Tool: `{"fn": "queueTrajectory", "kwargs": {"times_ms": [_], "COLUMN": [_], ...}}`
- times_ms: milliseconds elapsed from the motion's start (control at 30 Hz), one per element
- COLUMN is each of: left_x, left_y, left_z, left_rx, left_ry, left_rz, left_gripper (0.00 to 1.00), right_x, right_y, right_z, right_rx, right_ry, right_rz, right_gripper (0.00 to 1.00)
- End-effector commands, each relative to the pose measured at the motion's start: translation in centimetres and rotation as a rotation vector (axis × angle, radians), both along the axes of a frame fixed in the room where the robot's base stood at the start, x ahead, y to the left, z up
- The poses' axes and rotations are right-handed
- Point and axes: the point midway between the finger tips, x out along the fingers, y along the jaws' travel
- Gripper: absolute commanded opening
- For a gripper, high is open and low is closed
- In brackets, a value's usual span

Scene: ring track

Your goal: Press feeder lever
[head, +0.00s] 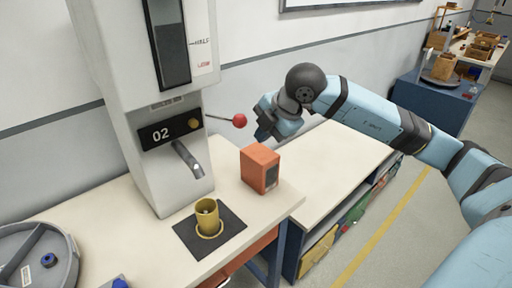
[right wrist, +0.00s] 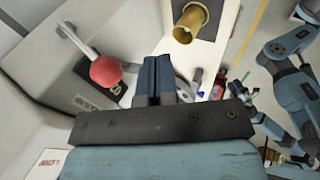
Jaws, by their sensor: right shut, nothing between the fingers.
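The feeder (head: 165,110) is a tall white-grey machine with a dark window, a "02" panel and a metal spout. Its lever, a thin rod with a red ball (head: 239,120), sticks out to the right. My right gripper (head: 262,128) is shut and empty, just right of the red ball and apart from it. In the right wrist view the red ball (right wrist: 105,71) is left of the shut fingers (right wrist: 155,78). A yellow cup (head: 207,214) stands on a dark mat under the spout; it also shows in the right wrist view (right wrist: 190,22). My left gripper is not in view.
An orange box (head: 260,169) stands on the table right of the feeder, below my right gripper. A grey round tray (head: 35,262) sits at the lower left. A lower white-topped shelf unit (head: 330,165) adjoins on the right, its top mostly clear.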

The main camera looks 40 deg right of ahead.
Motion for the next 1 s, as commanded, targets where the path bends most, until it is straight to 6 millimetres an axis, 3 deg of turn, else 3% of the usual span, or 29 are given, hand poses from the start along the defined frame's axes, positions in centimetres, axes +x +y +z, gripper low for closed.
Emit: {"fn": "queueTrajectory", "kwargs": {"times_ms": [200,400,1000], "left_x": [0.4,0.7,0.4], "left_y": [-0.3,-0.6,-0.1], "left_z": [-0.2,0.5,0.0], "left_rx": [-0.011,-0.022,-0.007], "left_ry": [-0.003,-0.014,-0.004], "left_rz": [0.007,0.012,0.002], "left_gripper": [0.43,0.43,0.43], "right_x": [-2.6,-3.8,-4.1], "right_y": [-1.0,-1.5,-1.5], "right_z": [3.8,5.7,6.1], "right_rx": [-0.002,0.0,0.0], "right_ry": [-0.003,-0.001,-0.002], "right_rz": [-0.001,0.0,0.0], "right_gripper": [0.0,0.0,0.0]}}
